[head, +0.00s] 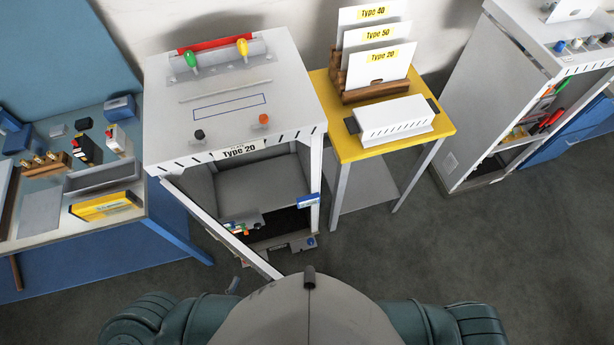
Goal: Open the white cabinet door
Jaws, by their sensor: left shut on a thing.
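The white cabinet (235,95) stands left of centre with a "Type 20" label on its front. Its door (215,222) is hinged at the left and stands partly open, swung out towards me, so I see its top edge almost end-on. The dark interior shows a grey shelf and small coloured parts. My left gripper (234,286) shows only as a small grey piece at the outer side of the door, near its free edge. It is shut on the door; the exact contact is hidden. My right gripper is not in view.
A blue workbench (175,235) with boxes and tools stands close at the left. A yellow-topped table (437,129) with a card rack is right of the cabinet. Another white cabinet (470,90) stands far right. The grey floor (400,255) at the right is clear.

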